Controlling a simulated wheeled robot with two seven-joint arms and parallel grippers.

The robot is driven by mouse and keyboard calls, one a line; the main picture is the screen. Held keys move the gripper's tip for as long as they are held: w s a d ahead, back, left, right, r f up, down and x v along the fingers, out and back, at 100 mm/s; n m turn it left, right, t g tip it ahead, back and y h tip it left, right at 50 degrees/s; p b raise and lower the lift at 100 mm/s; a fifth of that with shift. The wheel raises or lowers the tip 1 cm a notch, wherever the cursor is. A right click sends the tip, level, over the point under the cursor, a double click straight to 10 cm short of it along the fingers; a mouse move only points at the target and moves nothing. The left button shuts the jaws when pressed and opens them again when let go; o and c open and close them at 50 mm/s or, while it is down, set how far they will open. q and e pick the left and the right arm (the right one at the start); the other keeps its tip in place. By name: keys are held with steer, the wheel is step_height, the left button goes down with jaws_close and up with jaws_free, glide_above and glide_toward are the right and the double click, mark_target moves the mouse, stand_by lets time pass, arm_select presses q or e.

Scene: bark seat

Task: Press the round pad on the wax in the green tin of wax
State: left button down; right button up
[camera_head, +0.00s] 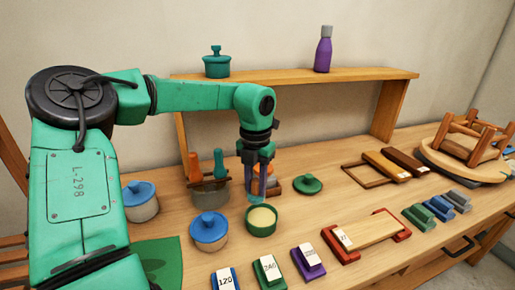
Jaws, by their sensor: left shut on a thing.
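The green tin of wax (261,231) stands open on the bench, with pale yellow wax (262,217) inside. A green lid (307,184) lies on the bench behind it and to the right. My left gripper (257,188) points down just above and behind the tin's back left edge. It is shut on a small teal thing, which seems to be the round pad (252,199); the fingers hide most of it. I cannot tell whether the pad touches the tin. My right gripper is not in view.
Numbered blocks (268,272) lie in front. A wooden board in a red frame (370,234) lies right. A raised shelf (300,76) spans the back; an upturned stool (470,145) lies far right.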

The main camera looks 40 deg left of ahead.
arm_select(q)
steer(key=shift+w+d+f+b, duration=0.2)
steer(key=shift+w+f+b, duration=0.1)
steer(key=shift+f, duration=0.15)
steer(key=shift+w+d+f+b, duration=0.2)
steer(key=shift+f+b, duration=0.1)
steer(key=shift+f, duration=0.1)
steer(key=f, duration=0.1)
steer(key=b, duration=0.1)
steer(key=w+f, duration=0.1)
steer(key=shift+d+f+b, duration=0.3)
steer(key=shift+d+b, duration=0.05)
steer(key=shift+b, duration=0.05)
steer(key=shift+s+a+f+b, duration=0.15)
steer(key=shift+s+f+b, duration=0.05)
steer(key=shift+f+b, duration=0.25)
steer(key=shift+s+a+f+b, duration=0.15)
steer(key=shift+f+b, duration=0.15)
steer(key=shift+f, duration=0.45)
steer(key=shift+w+d, duration=0.1)
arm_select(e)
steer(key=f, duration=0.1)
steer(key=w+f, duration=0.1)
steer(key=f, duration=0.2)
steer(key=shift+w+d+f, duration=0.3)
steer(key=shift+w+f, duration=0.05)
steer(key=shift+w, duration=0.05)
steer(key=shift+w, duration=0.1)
